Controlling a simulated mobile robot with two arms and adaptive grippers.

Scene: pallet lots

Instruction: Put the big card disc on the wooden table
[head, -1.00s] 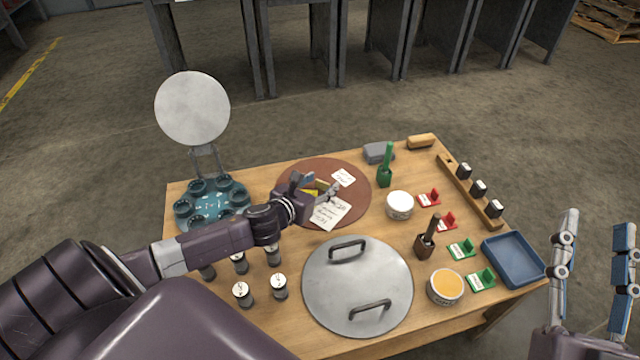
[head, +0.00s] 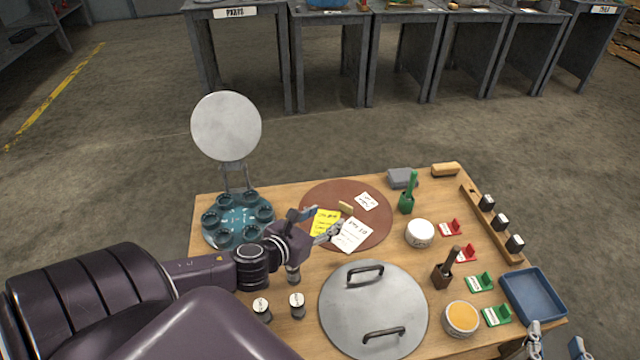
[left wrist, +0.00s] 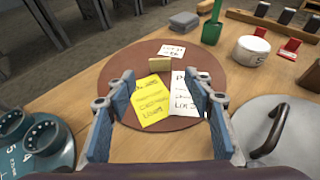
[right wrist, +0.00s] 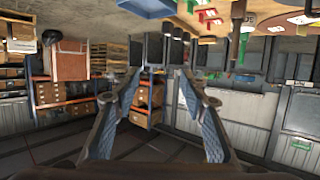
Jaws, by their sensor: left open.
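The big brown disc (head: 375,228), which looks like card, lies flat on the wooden table (head: 290,335) near its back edge. On it lie a yellow note (head: 324,222), two white notes (head: 352,236) and a small tan block (head: 346,208). My left gripper (head: 320,227) is over the disc's front left part, open, with nothing between its fingers. In the left wrist view the disc (left wrist: 125,72) shows ahead, with the notes and block between the fingers. My right gripper (head: 556,344) is open and empty off the table's front right corner.
A grey metal lid with two handles (head: 372,310) lies in front of the disc. A teal round holder (head: 238,222) with a raised pale disc (head: 226,126) stands left. A white tub (head: 419,233), green-handled tool (head: 407,195) and blue tray (head: 534,295) are right. Grey tables (head: 335,60) stand behind.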

